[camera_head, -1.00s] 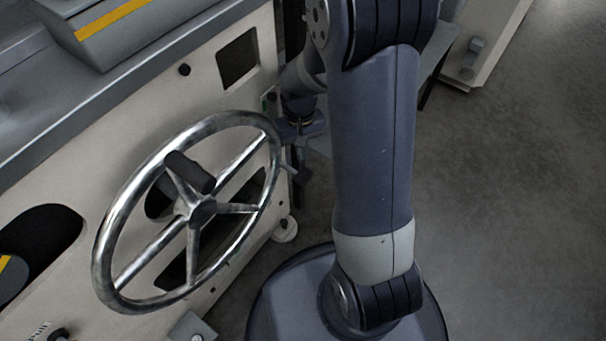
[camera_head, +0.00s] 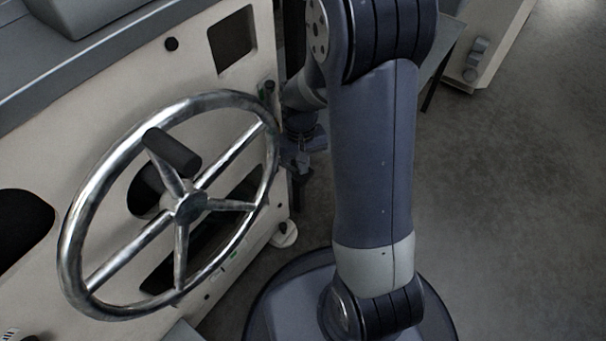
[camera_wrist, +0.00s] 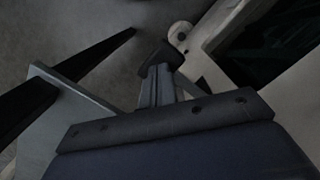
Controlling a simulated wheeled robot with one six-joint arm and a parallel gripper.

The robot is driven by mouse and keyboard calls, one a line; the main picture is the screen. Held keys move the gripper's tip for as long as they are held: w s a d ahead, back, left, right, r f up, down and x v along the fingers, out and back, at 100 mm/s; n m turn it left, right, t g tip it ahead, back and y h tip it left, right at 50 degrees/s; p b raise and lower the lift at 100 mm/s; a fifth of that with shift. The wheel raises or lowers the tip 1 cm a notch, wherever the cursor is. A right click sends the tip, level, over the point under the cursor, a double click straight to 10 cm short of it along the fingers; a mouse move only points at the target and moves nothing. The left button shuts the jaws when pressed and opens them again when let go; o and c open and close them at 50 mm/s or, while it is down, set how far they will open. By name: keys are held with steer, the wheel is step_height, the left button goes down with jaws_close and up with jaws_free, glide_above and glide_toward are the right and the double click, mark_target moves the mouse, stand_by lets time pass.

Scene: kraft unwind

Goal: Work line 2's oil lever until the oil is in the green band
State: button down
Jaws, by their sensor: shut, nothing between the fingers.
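My gripper (camera_head: 298,166) hangs beside the right end of the cream machine panel (camera_head: 185,75), just right of the large handwheel (camera_head: 92,180). It is shut and empty. In the wrist view my gripper (camera_wrist: 158,75) points toward the floor near the machine's foot. A small dark knob (camera_head: 269,88) with a bit of green beside it stands at the panel's right edge, above my gripper and apart from it. I cannot tell whether this is line 2's oil lever. No oil level or green band can be read.
The handwheel's spokes and dark handle (camera_head: 172,152) stand out from the panel. A round pale foot (camera_head: 284,234) is low at the machine's corner; it also shows in the wrist view (camera_wrist: 180,35). Grey floor (camera_head: 510,190) on the right is open.

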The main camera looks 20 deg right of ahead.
mark_target(284, 164)
step_height(284, 164, down, 4)
steer(key=b, duration=0.3)
steer(key=shift+f, duration=0.25)
steer(key=shift+r, duration=0.1)
steer(key=w+p, duration=0.1)
steer(key=w+r, duration=0.1)
steer(key=w, duration=0.1)
steer(key=shift+p, duration=0.4)
